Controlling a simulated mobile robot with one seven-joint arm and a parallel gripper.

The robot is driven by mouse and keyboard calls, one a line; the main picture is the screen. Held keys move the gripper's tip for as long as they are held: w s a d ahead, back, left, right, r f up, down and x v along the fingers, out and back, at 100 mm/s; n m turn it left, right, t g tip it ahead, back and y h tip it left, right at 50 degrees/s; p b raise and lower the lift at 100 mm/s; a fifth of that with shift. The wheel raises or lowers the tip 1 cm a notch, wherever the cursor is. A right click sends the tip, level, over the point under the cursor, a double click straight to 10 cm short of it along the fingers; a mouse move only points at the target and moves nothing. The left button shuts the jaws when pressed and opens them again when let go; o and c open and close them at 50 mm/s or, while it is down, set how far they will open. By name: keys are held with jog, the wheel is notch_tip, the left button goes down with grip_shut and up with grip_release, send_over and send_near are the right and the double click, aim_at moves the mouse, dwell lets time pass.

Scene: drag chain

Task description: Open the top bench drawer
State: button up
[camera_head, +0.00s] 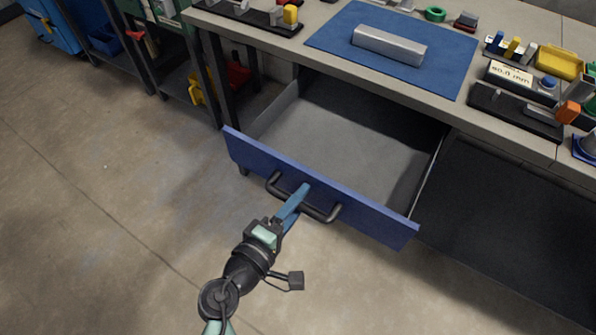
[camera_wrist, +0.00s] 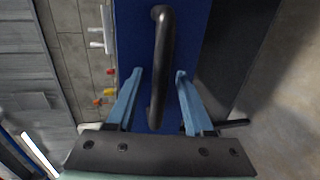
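The top bench drawer stands pulled far out from under the bench, with its blue front panel (camera_head: 375,224) facing me and its bare grey floor (camera_head: 335,140) showing. A black bar handle (camera_head: 322,213) is fixed to the front; it also shows in the wrist view (camera_wrist: 162,60). My gripper (camera_head: 300,192) is at the middle of the handle. In the wrist view, its blue fingers (camera_wrist: 159,74) stand on either side of the bar, with a visible gap on each side, so it looks open. Contact with the handle cannot be made out.
The workbench top (camera_head: 285,42) carries a blue mat (camera_head: 340,28) with a grey metal block (camera_head: 389,46) on it. Several tools and parts stand at the right. A blue cabinet (camera_head: 47,25) is at the far left. The floor (camera_head: 110,220) left of the drawer is clear.

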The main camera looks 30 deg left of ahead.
jog(key=v, duration=1.3)
dwell(0.4)
